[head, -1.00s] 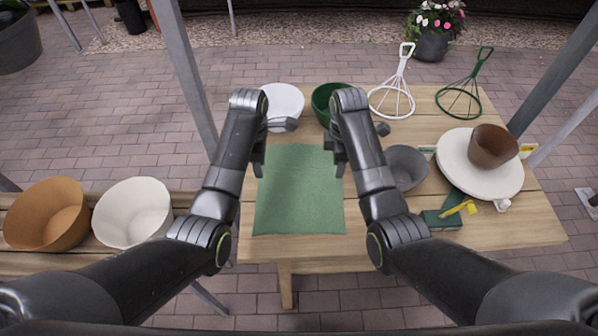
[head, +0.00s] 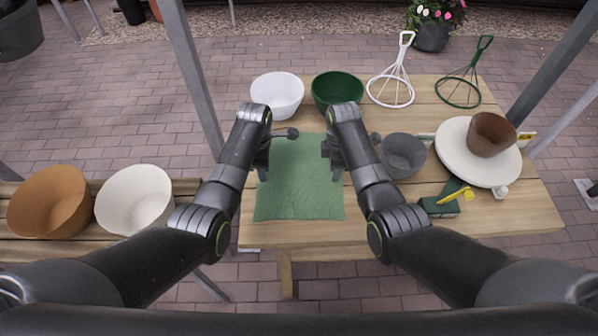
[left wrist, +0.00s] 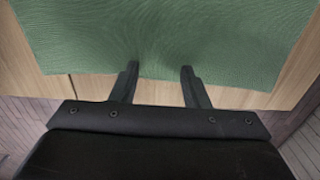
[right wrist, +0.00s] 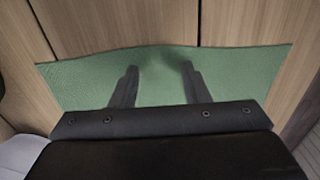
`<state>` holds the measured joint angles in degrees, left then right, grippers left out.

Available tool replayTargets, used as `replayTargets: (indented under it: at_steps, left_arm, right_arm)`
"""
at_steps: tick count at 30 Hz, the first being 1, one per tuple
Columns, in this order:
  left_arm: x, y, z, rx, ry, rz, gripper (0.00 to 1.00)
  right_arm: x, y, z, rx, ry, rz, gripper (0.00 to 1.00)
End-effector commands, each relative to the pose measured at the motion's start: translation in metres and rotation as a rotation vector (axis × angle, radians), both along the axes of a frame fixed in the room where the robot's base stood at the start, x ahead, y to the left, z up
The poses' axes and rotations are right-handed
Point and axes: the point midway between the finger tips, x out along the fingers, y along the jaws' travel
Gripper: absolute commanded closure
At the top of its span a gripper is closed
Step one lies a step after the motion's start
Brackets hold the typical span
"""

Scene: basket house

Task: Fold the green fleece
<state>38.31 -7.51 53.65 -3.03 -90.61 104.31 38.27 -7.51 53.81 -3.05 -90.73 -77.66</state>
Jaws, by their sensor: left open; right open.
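The green fleece (head: 298,190) lies spread on the wooden table, roughly rectangular. My left gripper (head: 263,172) is open at its left edge, and my right gripper (head: 336,170) is open at its right edge. In the left wrist view the fleece (left wrist: 165,35) fills the top, and the open fingertips (left wrist: 159,69) reach its edge with nothing visibly held. In the right wrist view the open fingertips (right wrist: 158,69) are over the fleece (right wrist: 85,75), whose edge is slightly raised between them. Whether the fingers touch the cloth cannot be told.
Behind the fleece stand a white bowl (head: 277,94) and a green bowl (head: 337,89). A grey bowl (head: 404,155) is close to my right arm. A round white board (head: 470,165) with a brown pot (head: 491,135) and a yellow-handled brush (head: 450,197) are further right.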

Motion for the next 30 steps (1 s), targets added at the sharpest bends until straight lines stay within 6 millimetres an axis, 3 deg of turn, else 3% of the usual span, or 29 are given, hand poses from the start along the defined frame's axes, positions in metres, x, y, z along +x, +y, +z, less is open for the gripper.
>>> replayTargets:
  at_steps: [12, 30]
  left_arm:
    - [-0.0002, 0.0003, -0.0023, 0.000, 0.001, 0.000, 0.59]
    - [-0.0002, 0.0001, -0.0023, 0.000, 0.001, 0.000, 0.98]
  right_arm:
    - [-0.0001, -0.0003, -0.0037, 0.000, 0.001, 0.000, 0.59]
    - [-0.0007, -0.0003, -0.0045, 0.000, 0.002, 0.000, 0.98]
